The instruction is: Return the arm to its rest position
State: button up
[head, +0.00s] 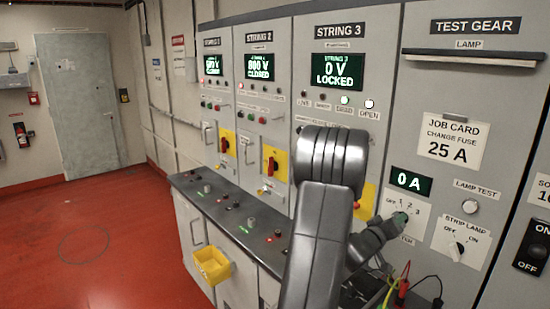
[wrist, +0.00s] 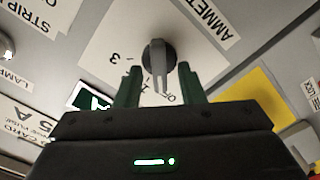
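My gripper (wrist: 158,82) points at the panel with its two dark green fingers spread. The grey ammeter selector knob (wrist: 158,62) shows between and just beyond the fingertips, with a visible gap on each side. Its pointer is toward the OFF mark on the white dial plate (wrist: 112,48). In the head view my gripper (head: 401,219) is at the dial plate under the 0 A display (head: 410,182), and it hides the knob there. My grey arm (head: 325,200) is raised and stretched toward the test gear panel, away from the robot.
The String 3 panel (head: 342,25) reads 0 V LOCKED. A strip lamp switch (head: 457,247) and lamp test button (head: 470,207) are right of my gripper. Red and black leads (head: 404,286) hang below it. A yellow bin (head: 212,265) hangs on the bench front. The red floor at left is clear.

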jog(key=m+b, duration=0.1)
jog(key=m, duration=0.4)
jog(key=m+b, duration=0.1)
jog(key=m, duration=0.1)
jog(key=shift+d+b, duration=0.25)
jog(key=shift+b, duration=0.1)
jog(key=shift+r+m, duration=0.1)
jog(key=shift+m, duration=0.2)
jog(key=shift+a, duration=0.1)
